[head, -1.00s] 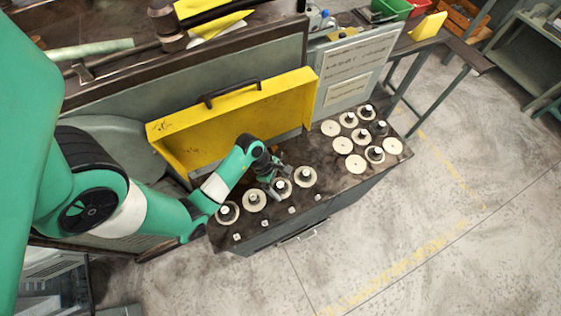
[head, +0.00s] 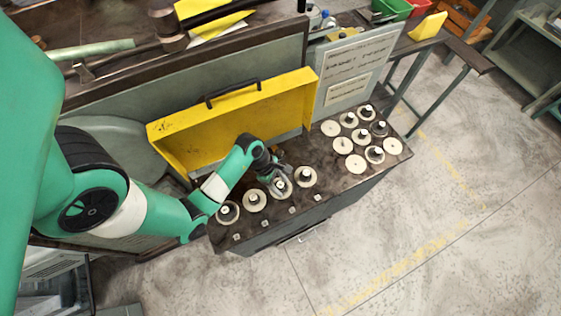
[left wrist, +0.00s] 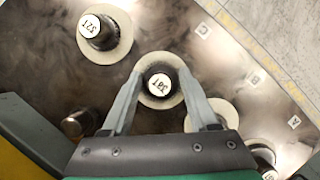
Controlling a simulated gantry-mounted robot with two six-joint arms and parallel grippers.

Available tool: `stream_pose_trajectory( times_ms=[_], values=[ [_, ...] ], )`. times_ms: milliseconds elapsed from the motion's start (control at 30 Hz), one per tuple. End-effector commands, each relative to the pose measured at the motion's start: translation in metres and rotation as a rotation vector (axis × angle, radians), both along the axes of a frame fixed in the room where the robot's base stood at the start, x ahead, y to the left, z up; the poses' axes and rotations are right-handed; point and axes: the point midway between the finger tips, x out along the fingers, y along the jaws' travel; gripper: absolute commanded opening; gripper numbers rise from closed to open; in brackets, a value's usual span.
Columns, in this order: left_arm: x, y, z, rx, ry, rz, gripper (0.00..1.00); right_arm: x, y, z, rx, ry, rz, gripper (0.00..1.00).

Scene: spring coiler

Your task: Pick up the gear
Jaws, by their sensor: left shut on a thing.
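My left gripper (head: 279,181) is over the front row of gears on the dark bench top. In the left wrist view its two fingers (left wrist: 158,92) lie on either side of the black hub of a gear (left wrist: 158,63) with a pale disc and a white numbered cap, and are shut on it. The same gear (head: 281,192) shows partly behind the gripper in the head view. I cannot tell whether it is clear of the bench. A neighbouring gear (left wrist: 116,45) carries a cap that seems to read 32T. My right gripper is not in view.
Other gears stand close on both sides, at the left (head: 254,201) and right (head: 306,177). A group of discs and gears (head: 342,145) sits on the right of the bench. A yellow panel with a handle (head: 235,112) rises behind. Small lettered tags (left wrist: 203,31) line the front edge.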

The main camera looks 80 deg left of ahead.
Motion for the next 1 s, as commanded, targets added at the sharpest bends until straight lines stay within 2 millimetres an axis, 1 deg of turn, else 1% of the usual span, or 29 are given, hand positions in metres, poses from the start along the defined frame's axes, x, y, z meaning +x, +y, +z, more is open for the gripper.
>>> stream_pose_trajectory(
  times_ms=[167, 267, 367, 500, 600, 700, 833, 1000],
  values=[
    [0.001, 0.001, 0.017, 0.002, -0.004, -0.001, 0.0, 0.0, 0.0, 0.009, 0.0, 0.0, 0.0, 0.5],
    [0.001, 0.001, 0.037, 0.003, -0.004, 0.0, 0.0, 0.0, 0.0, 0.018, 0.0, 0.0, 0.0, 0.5],
    [-0.014, -0.013, 0.06, 0.001, -0.003, -0.002, 0.0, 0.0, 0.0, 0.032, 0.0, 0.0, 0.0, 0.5],
    [-0.038, -0.036, 0.1, 0.001, -0.003, -0.002, 0.0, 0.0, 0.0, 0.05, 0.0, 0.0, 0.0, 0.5],
    [-0.062, -0.058, 0.108, -0.002, 0.001, -0.002, 0.0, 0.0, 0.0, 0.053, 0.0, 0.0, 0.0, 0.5],
    [-0.079, -0.075, 0.118, -0.002, 0.001, -0.002, 0.0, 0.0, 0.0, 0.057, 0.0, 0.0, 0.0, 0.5],
    [-0.094, -0.089, 0.126, -0.002, 0.0, -0.002, 0.0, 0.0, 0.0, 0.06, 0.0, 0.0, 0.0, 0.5],
    [-0.102, -0.096, 0.13, 0.0, -0.001, -0.001, 0.0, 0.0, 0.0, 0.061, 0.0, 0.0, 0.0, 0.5]
  ],
)
